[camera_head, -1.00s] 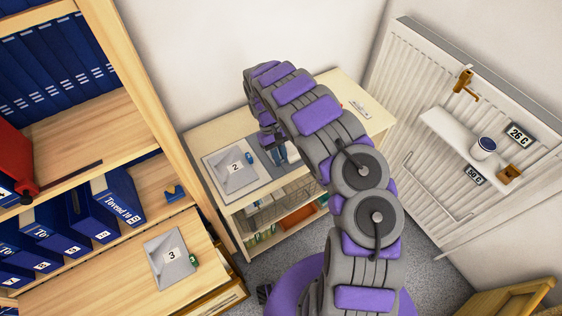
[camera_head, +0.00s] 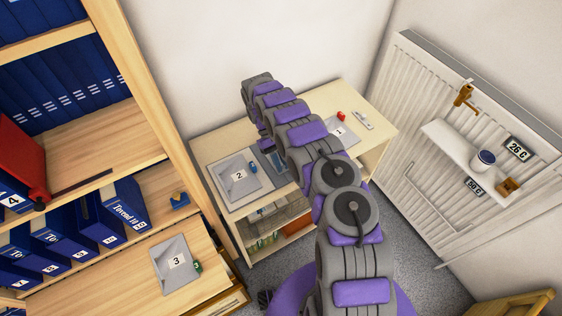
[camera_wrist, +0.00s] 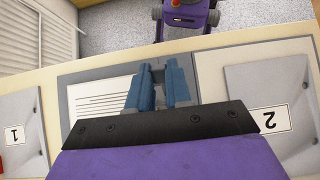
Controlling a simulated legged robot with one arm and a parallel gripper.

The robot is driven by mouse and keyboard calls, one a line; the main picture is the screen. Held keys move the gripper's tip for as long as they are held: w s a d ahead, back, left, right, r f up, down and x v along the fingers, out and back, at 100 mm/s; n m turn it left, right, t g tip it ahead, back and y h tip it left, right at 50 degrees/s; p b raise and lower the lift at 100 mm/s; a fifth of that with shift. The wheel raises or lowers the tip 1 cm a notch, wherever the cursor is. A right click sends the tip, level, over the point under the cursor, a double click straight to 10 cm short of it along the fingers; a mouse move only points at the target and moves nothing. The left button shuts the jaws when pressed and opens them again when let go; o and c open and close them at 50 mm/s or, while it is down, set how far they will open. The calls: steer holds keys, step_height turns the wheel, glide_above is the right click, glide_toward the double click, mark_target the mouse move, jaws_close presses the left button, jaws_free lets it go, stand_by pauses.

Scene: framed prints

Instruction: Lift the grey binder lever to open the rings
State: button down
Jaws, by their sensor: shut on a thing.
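In the wrist view, my gripper (camera_wrist: 160,70) has its blue fingers close together on a small grey lever (camera_wrist: 157,77). Most of the lever is hidden between the fingers. The open binder (camera_wrist: 72,95) lies flat on the pale table under them, with a lined sheet of paper (camera_wrist: 103,100) on one side. The rings are not clear in either view. In the head view, my arm covers most of the binder (camera_head: 268,164) and hides the fingertips.
Grey plates marked 2 (camera_head: 222,172) and 1 (camera_head: 345,137) flank the binder. A bookshelf (camera_head: 150,90) with blue binders stands at left, holding plate 3 (camera_head: 167,262). A radiator (camera_head: 430,90) with a small shelf (camera_head: 455,150) is at right.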

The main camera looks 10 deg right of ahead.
stand_by(0.4)
steer(key=c, duration=1)
jaws_free()
steer(key=shift+c, duration=0.2)
